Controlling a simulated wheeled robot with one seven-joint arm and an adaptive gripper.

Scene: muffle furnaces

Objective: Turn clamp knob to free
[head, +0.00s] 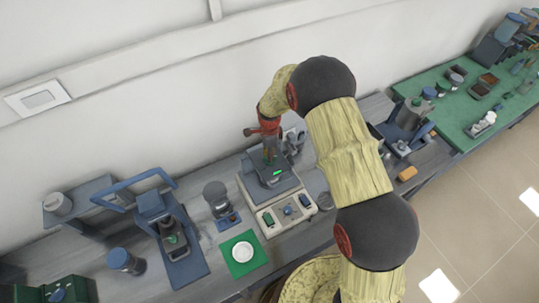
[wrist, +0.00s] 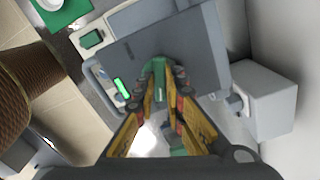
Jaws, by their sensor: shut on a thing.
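My gripper (wrist: 163,92) reaches down over a grey-topped bench device (wrist: 205,45), with its yellow fingers pointing at it. The fingertips are closed around a small green upright piece, which looks like the clamp knob (wrist: 160,78). The fingertips hide its sides, so its turned angle cannot be told. In the head view my gripper (head: 268,155) stands over the same device (head: 284,187), and the knob is too small and covered to make out clearly. A lit green strip (wrist: 122,87) shows on the device beside the fingers.
A white dish on a green mat (head: 255,268) lies in front left of the device. A dark round-topped instrument (head: 215,193) and a blue-framed press (head: 180,250) stand to the left. The wall is close behind. A grey-white box (wrist: 265,100) stands close by in the wrist view.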

